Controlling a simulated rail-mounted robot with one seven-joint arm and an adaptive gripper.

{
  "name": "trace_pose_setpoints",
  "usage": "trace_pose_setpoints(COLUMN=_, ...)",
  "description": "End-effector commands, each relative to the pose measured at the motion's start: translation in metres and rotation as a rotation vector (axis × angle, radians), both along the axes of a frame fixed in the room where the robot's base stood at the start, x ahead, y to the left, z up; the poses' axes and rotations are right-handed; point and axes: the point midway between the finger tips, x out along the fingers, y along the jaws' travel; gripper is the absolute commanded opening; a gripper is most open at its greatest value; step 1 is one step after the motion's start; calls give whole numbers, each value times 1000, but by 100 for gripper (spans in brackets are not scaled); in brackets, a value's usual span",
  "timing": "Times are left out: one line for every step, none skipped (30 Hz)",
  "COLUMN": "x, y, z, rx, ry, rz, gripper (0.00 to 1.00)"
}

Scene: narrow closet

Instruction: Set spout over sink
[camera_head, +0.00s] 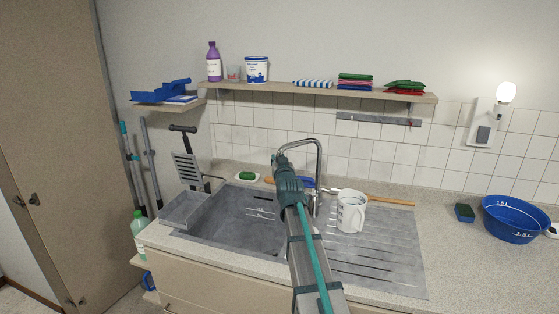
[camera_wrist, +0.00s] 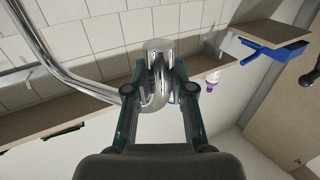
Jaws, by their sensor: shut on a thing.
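The chrome spout (camera_head: 318,150) rises from the tap at the back of the sink unit and bends over to the left. The grey sink basin (camera_head: 220,212) is left of the tap. My gripper (camera_head: 278,158) is at the spout's left end, largely hiding it in the head view. In the wrist view, my gripper (camera_wrist: 160,88) has its two fingers on either side of the spout's hooked end (camera_wrist: 158,70), shut on it. How far the spout end reaches over the basin is hard to tell, because my arm covers that area.
A white measuring jug (camera_head: 351,212) stands on the drainboard (camera_head: 375,250), right of the tap. A wooden-handled tool (camera_head: 390,202) lies behind it. A blue basin (camera_head: 515,220) is on the right counter. A shelf (camera_head: 300,90) with bottles and cloths runs above.

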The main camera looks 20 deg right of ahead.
Motion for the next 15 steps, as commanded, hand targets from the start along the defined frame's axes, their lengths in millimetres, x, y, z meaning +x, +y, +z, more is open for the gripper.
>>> trace_pose_setpoints(x=0, y=1, z=2, rx=-4, ry=-4, rz=0, gripper=0)
trace_pose_setpoints(x=0, y=1, z=2, rx=-4, ry=-4, rz=0, gripper=0)
trace_pose_setpoints(x=0, y=1, z=2, rx=-4, ry=-4, rz=0, gripper=0)
trace_pose_setpoints(x=0, y=1, z=2, rx=-4, ry=-4, rz=0, gripper=24)
trace_pose_setpoints(x=0, y=1, z=2, rx=-5, ry=-5, rz=0, gripper=30)
trace_pose_setpoints(x=0, y=1, z=2, rx=-4, ry=-4, rz=0, gripper=36)
trace_pose_setpoints(x=0, y=1, z=2, rx=-3, ry=-4, rz=0, gripper=41)
trace_pose_setpoints(x=0, y=0, z=2, rx=-3, ry=-4, rz=0, gripper=46)
trace_pose_setpoints(x=0, y=0, z=1, rx=-3, ry=-3, rz=0, gripper=48)
trace_pose_setpoints(x=0, y=0, z=1, rx=-3, ry=-3, rz=0, gripper=48)
trace_pose_setpoints(x=0, y=0, z=1, rx=-3, ry=-2, rz=0, gripper=48)
trace_pose_setpoints(x=0, y=0, z=1, rx=-2, ry=-3, rz=0, gripper=48)
trace_pose_setpoints(x=0, y=0, z=1, rx=-2, ry=-3, rz=0, gripper=48)
trace_pose_setpoints(x=0, y=0, z=1, rx=-2, ry=-3, rz=0, gripper=48)
trace_pose_setpoints(x=0, y=0, z=1, rx=-2, ry=-2, rz=0, gripper=48)
